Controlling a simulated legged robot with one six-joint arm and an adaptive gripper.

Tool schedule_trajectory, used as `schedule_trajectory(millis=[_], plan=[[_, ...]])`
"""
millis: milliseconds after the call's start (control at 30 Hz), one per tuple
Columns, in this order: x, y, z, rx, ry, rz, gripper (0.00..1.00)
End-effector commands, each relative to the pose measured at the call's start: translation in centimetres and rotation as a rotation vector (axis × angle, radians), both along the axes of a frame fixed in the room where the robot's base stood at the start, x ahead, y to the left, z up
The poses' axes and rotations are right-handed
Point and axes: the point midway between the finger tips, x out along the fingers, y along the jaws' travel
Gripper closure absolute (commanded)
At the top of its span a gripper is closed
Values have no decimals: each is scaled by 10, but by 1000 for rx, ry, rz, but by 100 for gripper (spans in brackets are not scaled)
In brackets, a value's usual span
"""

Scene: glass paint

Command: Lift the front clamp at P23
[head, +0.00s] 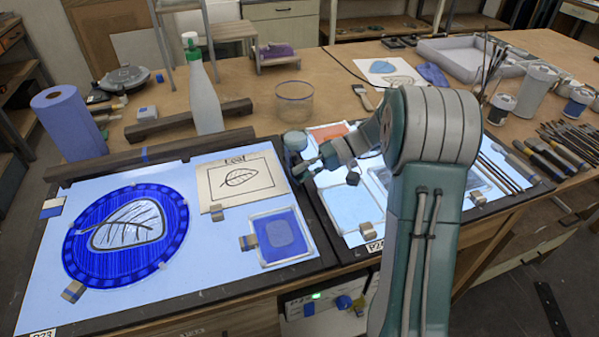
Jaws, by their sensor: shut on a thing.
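The label P23 (42,333) is at the front left corner of the left light panel (200,275). On this panel lies a round blue glass piece (172,235) with a leaf drawing. A small wood-and-blue clamp (73,291) sits at its front left edge. Similar clamps sit at the panel's left edge (51,208), below the leaf card (217,212) and beside the blue square tray (248,242). My gripper (303,168) is near the panel's back right corner, well away from the front clamp.
A white bottle (205,95), a blue paper roll (68,122) and a clear glass bowl (294,102) stand behind the panel. A dark wooden bar (187,122) lies there too. The second panel (351,207) on the right is partly hidden by my arm.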

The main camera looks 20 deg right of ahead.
Motion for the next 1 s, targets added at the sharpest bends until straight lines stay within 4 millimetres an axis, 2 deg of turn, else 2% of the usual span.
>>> schedule_trajectory(millis=[300,833,867,900,933,1000], plan=[[-1,-4,-6,116,8,0,100],[-2,-5,-8,137,11,1,100],[-2,-5,-8,137,11,2,67],[-2,-4,-8,138,11,2,49],[-2,-4,-8,138,11,2,37],[-2,-4,-7,139,9,2,37]])
